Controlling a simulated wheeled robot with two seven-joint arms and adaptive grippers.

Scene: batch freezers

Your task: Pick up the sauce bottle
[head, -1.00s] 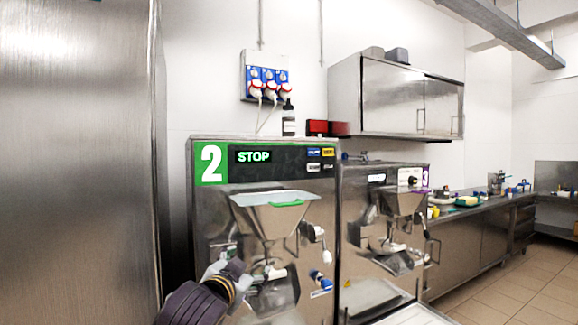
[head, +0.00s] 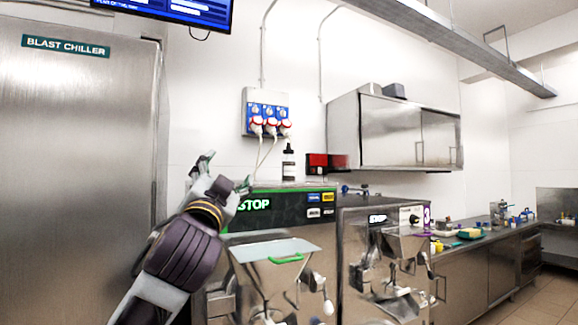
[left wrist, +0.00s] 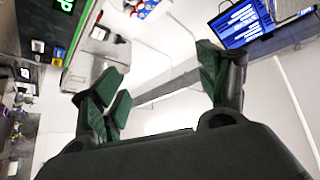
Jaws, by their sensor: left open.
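The sauce bottle (head: 289,165), dark with a pale label, stands upright on top of the batch freezer (head: 275,254) at the wall, below the socket box. My left gripper (head: 226,171) is open and empty, raised near the freezer's top left edge. In the head view it is to the left of the bottle, apart from it. In the left wrist view its dark green fingers (left wrist: 165,82) are spread wide with nothing between them. My right gripper is not in view.
A blue socket box (head: 266,112) with plugs and hanging cables is on the wall above the bottle. A red and black box (head: 318,162) is right of the bottle. A steel wall cabinet (head: 396,130) hangs further right. The blast chiller (head: 80,180) stands close on the left.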

